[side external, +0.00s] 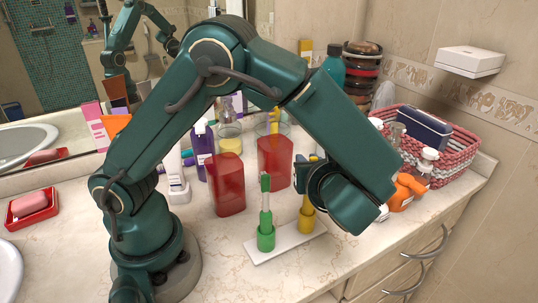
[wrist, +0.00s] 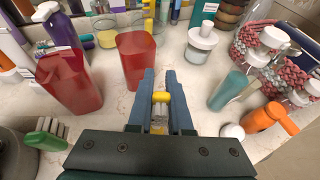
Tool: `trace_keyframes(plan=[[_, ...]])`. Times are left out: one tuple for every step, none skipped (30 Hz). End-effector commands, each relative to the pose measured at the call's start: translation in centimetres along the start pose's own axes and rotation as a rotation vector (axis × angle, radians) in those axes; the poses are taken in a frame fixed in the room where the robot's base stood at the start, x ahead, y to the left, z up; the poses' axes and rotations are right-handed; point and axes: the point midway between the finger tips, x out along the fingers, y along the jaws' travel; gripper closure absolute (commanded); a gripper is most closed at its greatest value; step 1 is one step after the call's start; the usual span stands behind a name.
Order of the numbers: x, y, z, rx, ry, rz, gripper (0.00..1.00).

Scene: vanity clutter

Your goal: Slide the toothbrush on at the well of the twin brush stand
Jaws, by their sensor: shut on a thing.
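The white twin brush stand (side external: 285,243) sits on the counter near its front edge. Its green well (side external: 265,238) holds an upright green toothbrush (side external: 265,190), whose head also shows in the wrist view (wrist: 45,136). The yellow well (side external: 307,221) is at the stand's right end. My gripper (side external: 308,178) is directly above the yellow well. In the wrist view my gripper (wrist: 160,82) is shut on the yellow toothbrush (wrist: 160,97). The toothbrush lines up with the yellow well in the side view; my wrist hides much of it, and I cannot tell how deep it sits.
Two red tumblers (side external: 226,185) (side external: 275,162) stand behind the stand. An orange bottle (side external: 405,190) and a woven basket (side external: 455,150) are to the right. A purple bottle (side external: 203,150) and a white tube (side external: 176,175) stand behind left.

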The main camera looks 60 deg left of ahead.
Motion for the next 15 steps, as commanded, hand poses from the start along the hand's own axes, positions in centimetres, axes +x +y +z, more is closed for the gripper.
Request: trace_keyframes(plan=[[0.03,0.0,-0.07,0.0,0.0,0.0,0.79],[0.02,0.0,-0.05,0.0,0.0,0.0,0.67],[0.02,0.0,-0.05,0.0,0.0,0.0,0.52],[0.02,0.0,-0.04,0.0,0.0,0.0,0.47],[0.02,0.0,-0.04,0.0,0.0,0.0,0.47],[0.02,0.0,-0.04,0.0,0.0,0.0,0.47],[0.02,0.0,-0.04,0.0,0.0,0.0,0.47],[0.02,0.0,-0.04,0.0,0.0,0.0,0.47],[0.02,0.0,-0.03,0.0,0.0,0.0,0.47],[0.02,0.0,-0.03,0.0,0.0,0.0,0.47],[0.01,0.0,-0.04,0.0,0.0,0.0,0.47],[-0.01,0.0,-0.04,0.0,0.0,0.0,0.47],[-0.09,-0.01,-0.04,-0.001,0.0,0.0,0.47],[-0.24,-0.03,-0.03,-0.001,0.0,-0.001,0.47],[-0.57,-0.06,-0.04,-0.001,0.0,-0.002,0.47]])
